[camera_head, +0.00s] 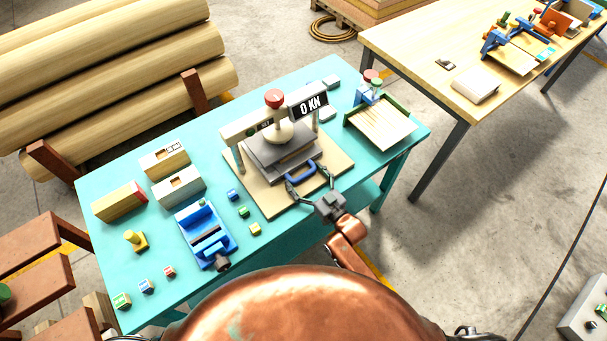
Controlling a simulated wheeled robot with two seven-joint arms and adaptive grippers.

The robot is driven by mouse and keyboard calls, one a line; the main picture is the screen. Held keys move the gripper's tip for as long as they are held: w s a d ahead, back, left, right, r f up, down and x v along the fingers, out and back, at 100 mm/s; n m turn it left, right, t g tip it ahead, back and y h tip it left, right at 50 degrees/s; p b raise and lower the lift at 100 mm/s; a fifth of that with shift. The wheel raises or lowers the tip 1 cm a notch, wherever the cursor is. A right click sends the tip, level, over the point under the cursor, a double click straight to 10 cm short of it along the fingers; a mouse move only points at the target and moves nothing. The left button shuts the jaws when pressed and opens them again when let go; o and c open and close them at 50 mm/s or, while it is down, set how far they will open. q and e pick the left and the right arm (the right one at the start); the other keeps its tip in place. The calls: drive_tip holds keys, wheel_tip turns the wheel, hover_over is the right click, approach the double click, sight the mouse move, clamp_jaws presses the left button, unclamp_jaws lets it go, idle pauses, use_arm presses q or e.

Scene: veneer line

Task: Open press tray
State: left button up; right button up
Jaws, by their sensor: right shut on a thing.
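The press (232,130) stands on a wooden board on the turquoise table, with a red knob on top and a display reading 0 KN. Its grey tray (294,163) sits between the posts, low in the frame. A blue handle (300,172) is on the tray's front side. My right gripper (309,180) reaches up from below with its fingers on either side of the blue handle, shut on it. The exact finger contact is too small to see well. My left gripper is not in view.
A blue vise (207,237), small coloured blocks and wooden boxes (178,186) lie left of the press. A green-edged tray (381,126) stands to its right. The turquoise table's front edge (300,236) is close to my arm. A wooden table (425,65) stands at the back right.

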drive_tip(key=p+v, duration=0.6)
drive_tip(key=v, duration=0.9)
drive_tip(key=shift+s+d, duration=0.2)
drive_tip(key=shift+s, duration=0.1)
drive_tip(key=o, duration=1.6)
drive_tip(key=v, duration=1.2)
